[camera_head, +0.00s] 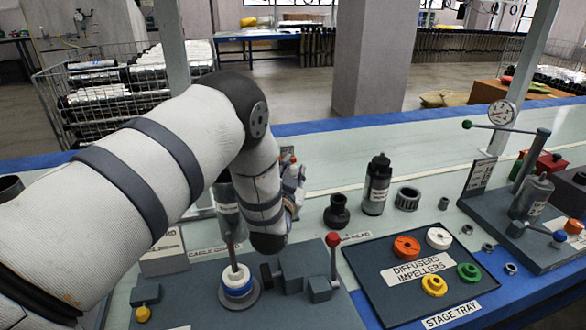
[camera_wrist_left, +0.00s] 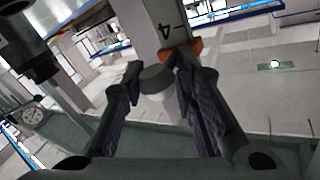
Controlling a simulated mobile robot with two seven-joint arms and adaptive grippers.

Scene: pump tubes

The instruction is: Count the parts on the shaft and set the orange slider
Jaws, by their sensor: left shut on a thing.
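My left gripper (camera_wrist_left: 158,85) is shut on a short grey knob (camera_wrist_left: 157,80) at the orange slider (camera_wrist_left: 188,50), which crosses an upright grey post (camera_wrist_left: 172,22) marked "4". In the head view the left gripper (camera_head: 292,180) is partly hidden behind my own wrist, and the slider is mostly covered. My right gripper is not in view.
The dark stage tray (camera_head: 380,290) holds several coloured rings at right. A red-knobbed lever (camera_head: 333,262) stands left of it. A dark cylinder (camera_head: 377,185), a black fitting (camera_head: 337,212) and a toothed ring (camera_head: 407,198) stand behind. A gauge fixture (camera_head: 515,195) fills the right.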

